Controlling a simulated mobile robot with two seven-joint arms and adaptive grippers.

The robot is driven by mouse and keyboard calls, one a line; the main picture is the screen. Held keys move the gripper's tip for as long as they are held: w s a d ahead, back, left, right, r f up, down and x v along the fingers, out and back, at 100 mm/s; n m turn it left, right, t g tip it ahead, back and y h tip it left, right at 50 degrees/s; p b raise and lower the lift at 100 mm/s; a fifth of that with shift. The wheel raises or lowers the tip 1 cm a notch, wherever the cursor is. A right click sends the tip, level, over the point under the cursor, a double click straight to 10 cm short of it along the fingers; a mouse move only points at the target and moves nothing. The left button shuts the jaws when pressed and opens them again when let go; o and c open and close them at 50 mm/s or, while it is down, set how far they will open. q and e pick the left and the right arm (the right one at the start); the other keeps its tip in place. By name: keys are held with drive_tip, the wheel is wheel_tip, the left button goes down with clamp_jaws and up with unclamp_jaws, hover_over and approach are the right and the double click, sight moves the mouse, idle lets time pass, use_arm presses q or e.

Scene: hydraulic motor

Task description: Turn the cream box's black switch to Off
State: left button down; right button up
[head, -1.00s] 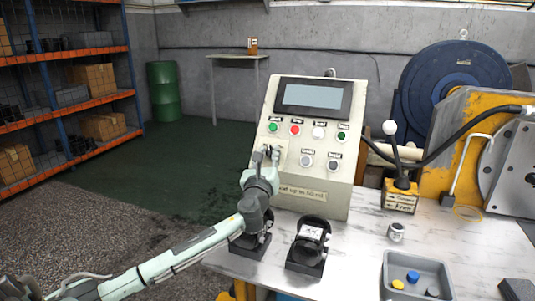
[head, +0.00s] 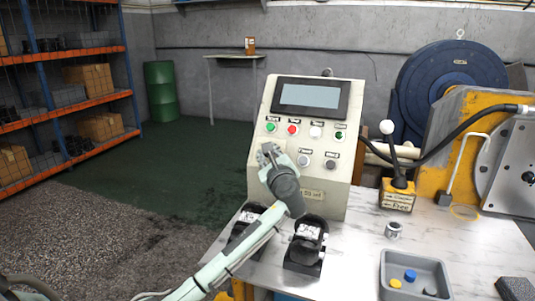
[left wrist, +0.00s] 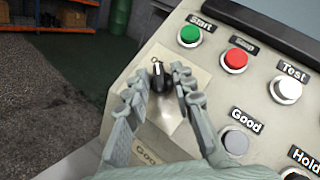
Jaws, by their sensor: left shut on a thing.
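The cream box (head: 257,186) stands on the table with its sloped panel facing me. Its black switch (left wrist: 163,82) shows in the left wrist view on a small pale plate, with a white mark at its upper end. My left gripper (head: 267,153) reaches the lower left of the panel. In the left wrist view its fingers (left wrist: 158,92) stand on both sides of the switch, shut on it. In the head view the gripper hides the switch. My right gripper is not in view.
The green Start button (left wrist: 189,34), red button (left wrist: 236,59) and Good button (left wrist: 236,142) lie close to the fingers. Black holders (head: 305,246) stand in front of the box. A yellow lever box (head: 397,197) and grey tray (head: 418,282) are at right.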

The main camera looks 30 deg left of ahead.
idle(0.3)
use_arm(q)
drive_tip(key=c, duration=1.6)
unclamp_jaws()
drive_tip(key=shift+s+d, duration=0.1)
drive_tip(key=shift+d, duration=0.05)
drive_tip(key=v, duration=1.1)
drive_tip(key=shift+s+d+r, duration=0.1)
drive_tip(key=shift+s+d, duration=0.1)
drive_tip(key=shift+s, duration=0.1)
